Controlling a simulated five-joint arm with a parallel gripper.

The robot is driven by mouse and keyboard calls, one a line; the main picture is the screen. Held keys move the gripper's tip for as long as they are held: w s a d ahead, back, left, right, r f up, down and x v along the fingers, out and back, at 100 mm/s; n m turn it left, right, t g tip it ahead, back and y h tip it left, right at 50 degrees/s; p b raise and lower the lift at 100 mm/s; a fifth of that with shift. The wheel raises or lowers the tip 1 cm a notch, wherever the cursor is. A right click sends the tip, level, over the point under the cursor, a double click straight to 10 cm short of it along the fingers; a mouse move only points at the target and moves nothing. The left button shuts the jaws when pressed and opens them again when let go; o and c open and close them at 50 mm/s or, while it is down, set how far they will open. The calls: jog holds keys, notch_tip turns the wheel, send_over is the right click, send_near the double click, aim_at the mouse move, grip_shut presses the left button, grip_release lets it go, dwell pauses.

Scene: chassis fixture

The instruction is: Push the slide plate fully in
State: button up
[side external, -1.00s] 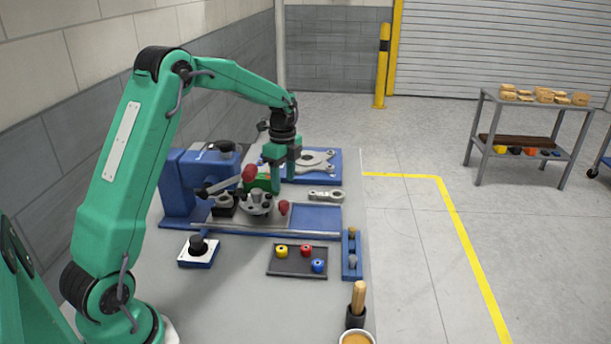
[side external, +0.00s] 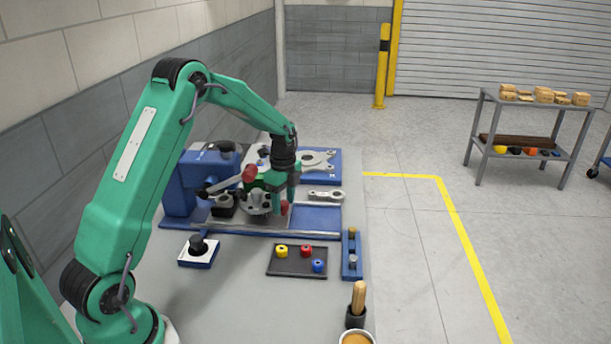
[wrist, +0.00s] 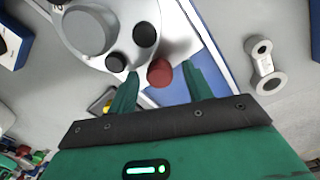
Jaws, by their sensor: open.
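The slide plate (side external: 228,224) is a grey metal plate on the blue chassis fixture (side external: 318,216). It carries round dark and metal parts, and my gripper hides some of it. A red knob (side external: 284,208) is at its right end. My gripper (side external: 280,199) is open and lowered at the knob. In the wrist view, the knob (wrist: 160,72) shows between my two fingertips (wrist: 161,76), with visible gaps at the sides. Whether a finger touches it I cannot tell. The shiny plate also shows at the top of the wrist view (wrist: 178,35).
A second red ball (side external: 250,173) on a lever stands behind the plate, close to my gripper. A metal link (side external: 326,194) lies at the right. A tray (side external: 292,262) with coloured pieces and a black-knobbed box (side external: 197,252) are in front. The blue bed right of the plate is clear.

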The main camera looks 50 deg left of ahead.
aim_at(269, 198)
grip_shut()
jog(key=shift+s+a, duration=1.35)
jog(key=shift+s, duration=0.05)
grip_release()
jog(key=shift+r, duration=0.1)
jog(key=shift+w+r, duration=0.15)
jog(key=shift+r, duration=3.75)
